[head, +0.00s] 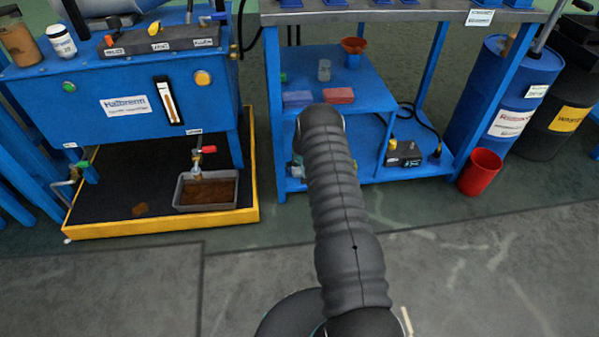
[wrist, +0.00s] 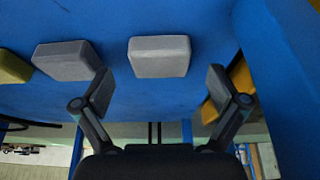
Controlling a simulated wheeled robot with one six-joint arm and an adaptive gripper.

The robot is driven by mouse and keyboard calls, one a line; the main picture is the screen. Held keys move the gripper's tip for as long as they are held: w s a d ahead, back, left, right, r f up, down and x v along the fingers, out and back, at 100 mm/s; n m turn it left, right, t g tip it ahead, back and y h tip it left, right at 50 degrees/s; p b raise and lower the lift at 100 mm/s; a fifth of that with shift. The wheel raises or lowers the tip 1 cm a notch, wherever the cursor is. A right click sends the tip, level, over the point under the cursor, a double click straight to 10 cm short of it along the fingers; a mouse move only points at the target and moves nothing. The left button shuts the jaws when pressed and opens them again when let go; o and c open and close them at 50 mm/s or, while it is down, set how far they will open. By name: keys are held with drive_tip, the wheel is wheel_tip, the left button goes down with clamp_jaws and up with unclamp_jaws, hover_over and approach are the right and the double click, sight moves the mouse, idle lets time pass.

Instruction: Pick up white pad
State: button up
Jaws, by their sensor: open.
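The white pad (wrist: 159,56) is a pale block with rounded edges on a blue surface in the wrist view. It lies ahead of my gripper (wrist: 159,92), roughly centred between the two fingers. The fingers are spread wide, with nothing between their tips, and I see no contact with the pad. A greyer pad (wrist: 67,60) sits to the left, just beyond the left fingertip. In the head view my arm hides the gripper, and I cannot make out the white pad there.
An olive-yellow pad (wrist: 13,66) is at the wrist view's left edge. A blue post (wrist: 275,80) stands at right. In the head view, a blue-violet block (head: 298,98) and a red block (head: 339,95) lie on the blue stand's shelf (head: 376,92). A red bucket (head: 480,172) stands right.

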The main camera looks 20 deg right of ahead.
drive_tip(key=shift+x, duration=1.2)
drive_tip(key=c, duration=1)
drive_tip(key=shift+c, duration=0.2)
drive_tip(key=shift+r, duration=0.1)
